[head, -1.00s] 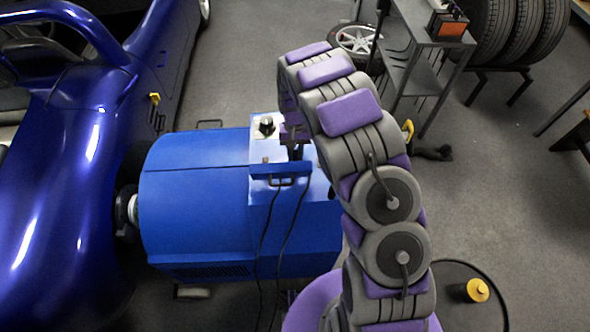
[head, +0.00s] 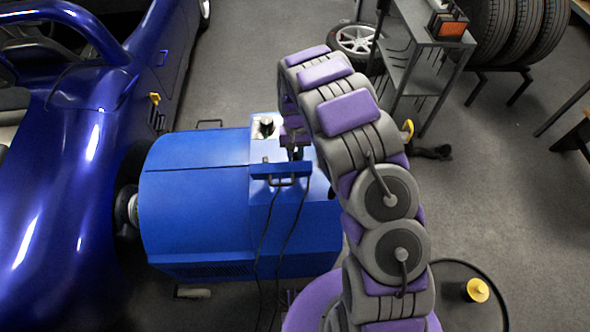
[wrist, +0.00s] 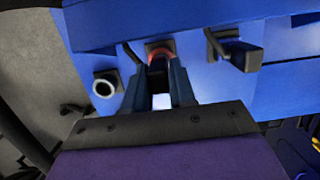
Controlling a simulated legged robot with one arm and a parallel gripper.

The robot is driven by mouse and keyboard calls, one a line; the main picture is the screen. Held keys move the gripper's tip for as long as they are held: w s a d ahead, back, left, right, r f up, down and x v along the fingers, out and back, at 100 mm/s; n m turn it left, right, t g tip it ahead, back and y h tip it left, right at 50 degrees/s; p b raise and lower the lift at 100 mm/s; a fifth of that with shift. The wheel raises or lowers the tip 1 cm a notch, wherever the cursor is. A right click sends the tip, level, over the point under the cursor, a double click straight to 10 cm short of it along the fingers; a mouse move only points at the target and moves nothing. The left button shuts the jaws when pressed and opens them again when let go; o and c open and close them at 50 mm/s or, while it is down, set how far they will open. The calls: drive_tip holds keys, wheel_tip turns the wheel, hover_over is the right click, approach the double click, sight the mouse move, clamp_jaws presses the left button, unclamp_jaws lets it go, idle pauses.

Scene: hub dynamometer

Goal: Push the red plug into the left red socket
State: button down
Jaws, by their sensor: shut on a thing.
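In the wrist view my gripper (wrist: 161,92) is shut on a dark plug body (wrist: 157,76), held between its two fingers. A red ring (wrist: 158,48) shows at the far end of this plug, against the blue panel (wrist: 195,80). I cannot tell whether the red is the plug's tip or a socket rim, nor how deep the plug sits. In the head view my gripper (head: 294,146) is at the panel on top of the blue dynamometer (head: 200,215); the plug is hidden there.
A round dark knob with a pale end (wrist: 104,86) is left of my gripper. Two dark cables (head: 292,235) hang down the dynamometer's front. A blue car (head: 70,180) stands at left, and a grey shelf (head: 415,75) with tyres beyond it at back right.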

drive_tip(key=shift+f, duration=0.6)
drive_tip(key=shift+f, duration=0.25)
drive_tip(key=c, duration=0.8)
unclamp_jaws()
drive_tip(key=shift+c, duration=0.2)
drive_tip(key=shift+r, duration=0.1)
drive_tip(key=w+r+p, duration=0.1)
drive_tip(key=r, duration=0.7)
drive_tip(key=w+r+p, duration=0.1)
drive_tip(key=w+r, duration=0.1)
drive_tip(key=r, duration=0.6)
drive_tip(key=shift+w+r, duration=0.25)
drive_tip(key=shift+r, duration=0.15)
